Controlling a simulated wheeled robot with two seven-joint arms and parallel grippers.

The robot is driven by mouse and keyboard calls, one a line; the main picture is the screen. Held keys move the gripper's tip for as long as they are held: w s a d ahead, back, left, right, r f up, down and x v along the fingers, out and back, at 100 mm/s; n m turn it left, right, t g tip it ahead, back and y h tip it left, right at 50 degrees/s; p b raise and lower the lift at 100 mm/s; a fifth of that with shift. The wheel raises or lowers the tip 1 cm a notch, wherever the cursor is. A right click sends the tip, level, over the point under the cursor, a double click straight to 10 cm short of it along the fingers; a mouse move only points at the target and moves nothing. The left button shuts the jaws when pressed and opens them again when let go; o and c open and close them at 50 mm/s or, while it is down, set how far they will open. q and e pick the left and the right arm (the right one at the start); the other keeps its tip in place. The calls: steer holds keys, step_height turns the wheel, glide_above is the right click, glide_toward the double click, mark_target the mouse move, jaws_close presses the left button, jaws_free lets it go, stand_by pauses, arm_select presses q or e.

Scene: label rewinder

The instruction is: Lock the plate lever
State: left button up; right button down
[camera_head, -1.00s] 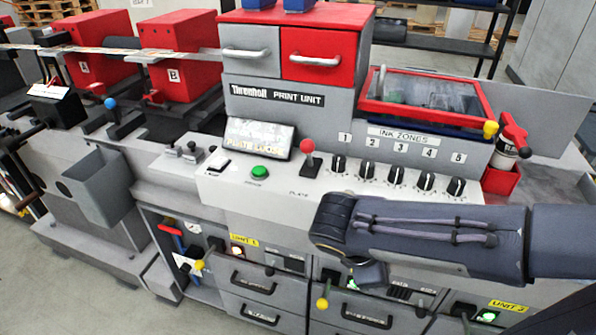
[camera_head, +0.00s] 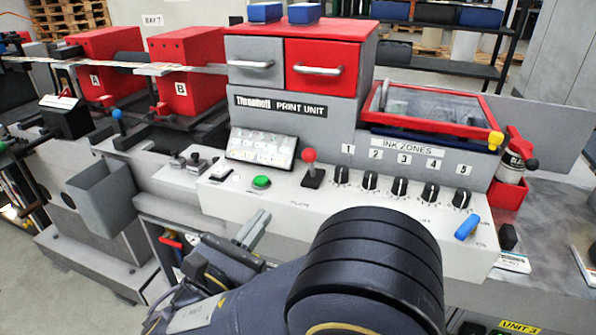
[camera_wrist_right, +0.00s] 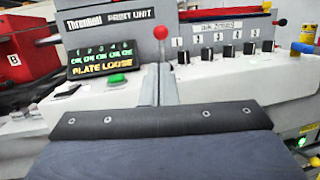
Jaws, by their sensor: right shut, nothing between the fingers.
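The plate lever (camera_head: 310,157) is a red ball on a short stem, standing up from a dark slotted base on the white control panel (camera_head: 225,200). It also shows in the right wrist view (camera_wrist_right: 160,32), straight ahead of my fingers. My right gripper (camera_head: 251,228) is shut and empty, low in front of the panel, left of and below the lever. In the right wrist view its closed fingers (camera_wrist_right: 164,84) appear just below the red ball; whether they touch the stem is unclear. The display (camera_wrist_right: 101,62) reads PLATE LOOSE. My left gripper is out of view.
A green button (camera_head: 261,181) sits left of the lever. Several black ink knobs (camera_head: 370,180) line up to its right. A blue handle (camera_head: 467,227) is at the panel's right end. The red and grey drawers (camera_head: 322,66) rise behind. Space above the panel is open.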

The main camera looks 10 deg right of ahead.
mark_target(304, 155)
steer(key=p+x, duration=0.2)
steer(key=x, duration=1.2)
steer(key=shift+w, duration=0.1)
steer(key=shift+p, duration=0.35)
steer(key=shift+r, duration=0.2)
steer(key=w+d+r+g+y+p, duration=0.1)
steer(key=p, duration=0.2)
steer(key=w+d+r+g+y+p, duration=0.1)
steer(key=p, duration=0.3)
steer(key=shift+w+r, duration=0.25)
steer(key=shift+w, duration=0.1)
steer(key=shift+w+d+r+p, duration=0.25)
steer(key=shift+w+d+p, duration=0.25)
steer(key=shift+w, duration=0.35)
steer(key=shift+x, duration=1.15)
steer(key=shift+w+a+r, duration=0.1)
steer(key=shift+w+r, duration=0.05)
